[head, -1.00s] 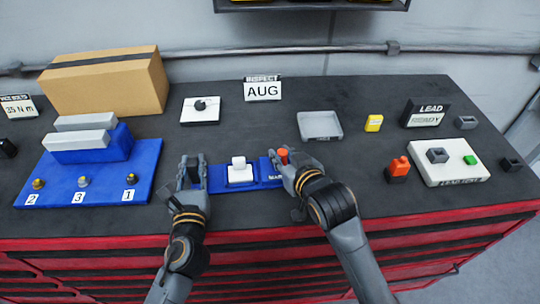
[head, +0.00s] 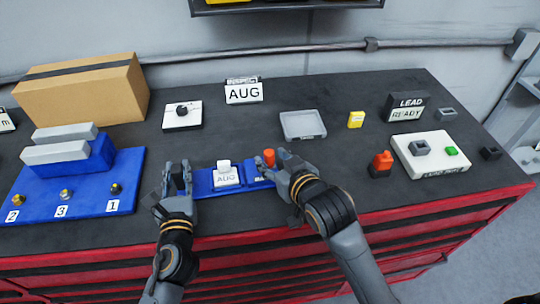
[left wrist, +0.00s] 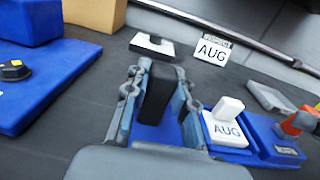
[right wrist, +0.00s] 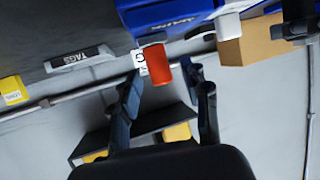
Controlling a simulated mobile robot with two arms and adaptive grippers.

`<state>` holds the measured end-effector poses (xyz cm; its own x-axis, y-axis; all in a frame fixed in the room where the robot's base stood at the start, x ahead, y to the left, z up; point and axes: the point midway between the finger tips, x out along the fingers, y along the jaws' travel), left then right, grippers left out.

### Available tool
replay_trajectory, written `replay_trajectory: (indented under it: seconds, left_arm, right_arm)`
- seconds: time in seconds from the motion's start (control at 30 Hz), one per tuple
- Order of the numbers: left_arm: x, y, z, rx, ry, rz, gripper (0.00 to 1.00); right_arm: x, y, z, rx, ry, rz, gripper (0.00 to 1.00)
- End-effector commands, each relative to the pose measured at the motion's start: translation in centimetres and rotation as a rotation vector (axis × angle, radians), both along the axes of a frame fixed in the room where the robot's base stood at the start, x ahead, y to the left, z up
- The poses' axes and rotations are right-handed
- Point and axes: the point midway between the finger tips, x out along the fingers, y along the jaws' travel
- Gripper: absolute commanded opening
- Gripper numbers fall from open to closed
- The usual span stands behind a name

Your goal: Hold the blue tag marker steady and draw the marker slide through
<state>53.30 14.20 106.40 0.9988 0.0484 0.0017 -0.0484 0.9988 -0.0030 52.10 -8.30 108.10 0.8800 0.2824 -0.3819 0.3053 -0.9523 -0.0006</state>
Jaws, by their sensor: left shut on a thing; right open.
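The blue tag marker (head: 204,183) lies on the dark bench top near its front edge. A white handle (left wrist: 229,108) stands over a white tag reading AUG (head: 228,180) on its middle. My left gripper (head: 178,180) is shut on the marker's black upright grip (left wrist: 161,88) at its left end. An orange knob (head: 268,157) stands at the marker's right end. My right gripper (head: 276,164) is open at this knob. In the right wrist view the orange knob (right wrist: 158,65) shows between the spread fingers; contact cannot be told.
A blue fixture (head: 120,195) with numbered studs is left of the marker. An AUG sign (head: 244,92), a grey tray (head: 303,125) and a yellow box (head: 356,119) stand behind. An orange-and-black piece (head: 381,164) and a white LEAD TEST plate (head: 432,163) are to the right.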

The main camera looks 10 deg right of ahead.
Motion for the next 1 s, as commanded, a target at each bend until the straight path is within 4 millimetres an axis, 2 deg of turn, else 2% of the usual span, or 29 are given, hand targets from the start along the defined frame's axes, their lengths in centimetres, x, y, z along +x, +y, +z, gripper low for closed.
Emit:
replay_trajectory:
  seconds: [0.1,0.3,0.73,0.77,0.8,0.87,1.0]
  left_arm:
    - [0.0,0.1,-0.2,0.001,0.004,0.003,0.0]
    - [0.0,0.1,-0.2,0.001,0.004,0.003,0.0]
    - [0.0,0.1,-0.2,0.0,0.004,0.002,0.0]
    - [0.0,0.1,-0.2,0.0,0.004,0.002,0.29]
    - [0.0,0.1,-0.2,0.0,0.004,0.002,0.37]
    - [0.0,0.1,-0.2,0.0,0.003,0.002,0.49]
    - [0.0,0.0,-0.1,0.0,0.002,0.001,0.51]
  right_arm:
    - [-1.9,-0.7,0.7,-0.001,0.0,-0.001,0.46]
    - [-3.9,-1.4,1.6,-0.001,0.001,-0.002,0.46]
    - [-4.3,-1.5,1.8,-0.001,0.001,-0.001,0.46]
    - [-4.3,-1.5,1.8,-0.001,0.001,-0.001,0.46]
    - [-4.3,-1.5,1.8,-0.001,0.001,-0.001,0.46]
    - [-4.3,-1.5,1.8,0.0,0.0,-0.001,0.46]
    - [-4.3,-1.5,1.8,0.0,0.0,-0.001,0.46]
